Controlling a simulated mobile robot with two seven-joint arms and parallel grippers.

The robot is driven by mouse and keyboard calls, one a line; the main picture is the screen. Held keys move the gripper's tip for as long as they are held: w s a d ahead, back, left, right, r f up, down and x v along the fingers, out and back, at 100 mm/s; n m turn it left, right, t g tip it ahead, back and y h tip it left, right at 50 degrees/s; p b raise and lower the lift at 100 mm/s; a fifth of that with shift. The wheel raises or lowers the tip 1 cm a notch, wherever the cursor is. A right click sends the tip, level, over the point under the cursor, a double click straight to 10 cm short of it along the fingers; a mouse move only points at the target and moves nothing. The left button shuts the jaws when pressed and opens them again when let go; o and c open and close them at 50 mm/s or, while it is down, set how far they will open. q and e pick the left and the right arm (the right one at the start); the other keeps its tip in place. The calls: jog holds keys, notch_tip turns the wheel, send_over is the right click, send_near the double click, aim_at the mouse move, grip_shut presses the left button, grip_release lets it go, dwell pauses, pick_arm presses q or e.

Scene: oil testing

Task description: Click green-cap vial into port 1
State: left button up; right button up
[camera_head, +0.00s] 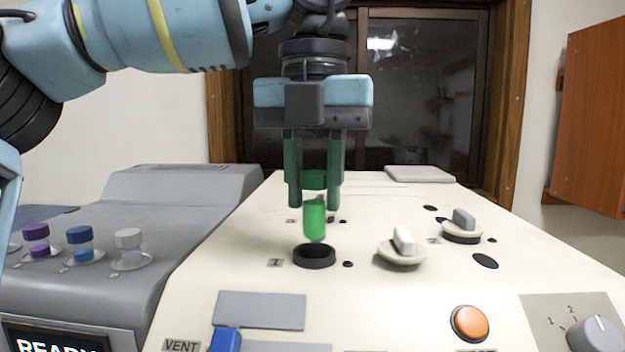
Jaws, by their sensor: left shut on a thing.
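My left gripper (314,196) points straight down and is shut on the green-cap vial (314,220). The vial hangs upright between the two fingers, with its green cap at finger level and its lower part below the fingertips. Its bottom end is just above a black ring-shaped port (314,256) on the cream panel. A small label reading 1 (275,263) sits left of this port. The vial and the port appear apart, with a small gap. My right gripper is not in view.
Purple-cap (37,238), blue-cap (80,243) and white-cap (130,248) vials stand on the grey unit at left. Right of the port are a white-handled knob (403,242) and a grey-handled knob (463,222). An orange button (469,322) and a grey dial (595,334) are in front.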

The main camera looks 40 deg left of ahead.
aim_at(315, 240)
pick_arm(q)
jog(key=shift+f, duration=0.15)
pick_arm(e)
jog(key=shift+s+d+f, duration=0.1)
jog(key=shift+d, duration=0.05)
pick_arm(q)
jog(key=shift+f, duration=0.25)
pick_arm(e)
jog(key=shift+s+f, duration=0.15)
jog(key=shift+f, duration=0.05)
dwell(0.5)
pick_arm(q)
jog(key=shift+f+b, duration=0.3)
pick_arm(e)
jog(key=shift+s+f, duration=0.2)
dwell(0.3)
pick_arm(q)
jog(key=shift+f, duration=0.25)
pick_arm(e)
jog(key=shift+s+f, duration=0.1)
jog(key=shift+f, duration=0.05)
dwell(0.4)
pick_arm(q)
jog(key=shift+f+b, duration=0.35)
jog(key=shift+f, duration=0.4)
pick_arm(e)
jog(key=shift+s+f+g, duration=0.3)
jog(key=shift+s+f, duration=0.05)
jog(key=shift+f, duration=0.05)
